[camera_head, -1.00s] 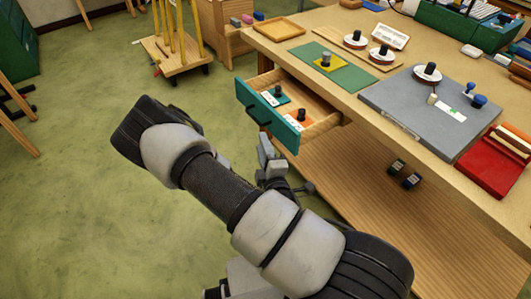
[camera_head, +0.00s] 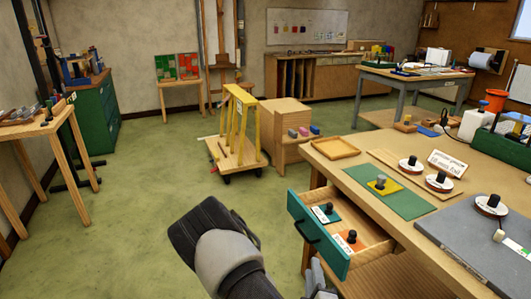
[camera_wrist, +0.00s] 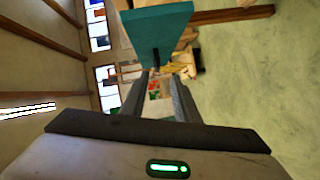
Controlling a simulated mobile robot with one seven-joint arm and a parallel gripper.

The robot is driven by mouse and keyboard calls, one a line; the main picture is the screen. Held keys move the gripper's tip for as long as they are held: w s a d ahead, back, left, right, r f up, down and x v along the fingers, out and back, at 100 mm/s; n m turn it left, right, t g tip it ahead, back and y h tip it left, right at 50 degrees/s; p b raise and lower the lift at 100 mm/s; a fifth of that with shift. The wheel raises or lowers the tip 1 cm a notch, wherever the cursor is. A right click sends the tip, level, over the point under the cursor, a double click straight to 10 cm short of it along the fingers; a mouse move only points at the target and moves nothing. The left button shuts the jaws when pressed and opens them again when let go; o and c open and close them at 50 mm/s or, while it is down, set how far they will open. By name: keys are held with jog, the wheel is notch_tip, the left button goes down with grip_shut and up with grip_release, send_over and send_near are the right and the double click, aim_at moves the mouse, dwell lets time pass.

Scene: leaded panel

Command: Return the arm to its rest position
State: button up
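My arm (camera_head: 228,258) reaches up from the bottom of the head view, its black and grey links bent near the open drawer. My gripper (camera_wrist: 158,88) shows in the wrist view with its two fingers apart and nothing between them. In the head view only a grey part of it shows at the bottom edge, just below the drawer; its fingertips cannot be made out there. The teal drawer front (camera_wrist: 157,30) stands close ahead of the fingers in the wrist view. I see no touch between them.
The teal-fronted drawer (camera_head: 317,237) stands open from the workbench (camera_head: 470,165), holding two black-knobbed pieces on teal and orange plates. A wooden cart with yellow posts (camera_head: 238,155) stands on the floor behind. The green floor left of my arm is clear.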

jog(key=w+a+r+m+g+y, duration=0.2)
jog(key=a+r+m+g, duration=0.2)
jog(key=r+m+g, duration=0.55)
jog(key=s+d+r+m+g, duration=0.1)
jog(key=s+r+m, duration=0.1)
jog(key=s+r, duration=0.75)
jog(key=s+d+r+m, duration=0.2)
jog(key=s+r, duration=0.7)
jog(key=s, duration=0.2)
notch_tip(320, 180, up, 15)
jog(key=p, duration=1.5)
jog(key=shift+r, duration=0.15)
jog(key=shift+s+a, duration=0.1)
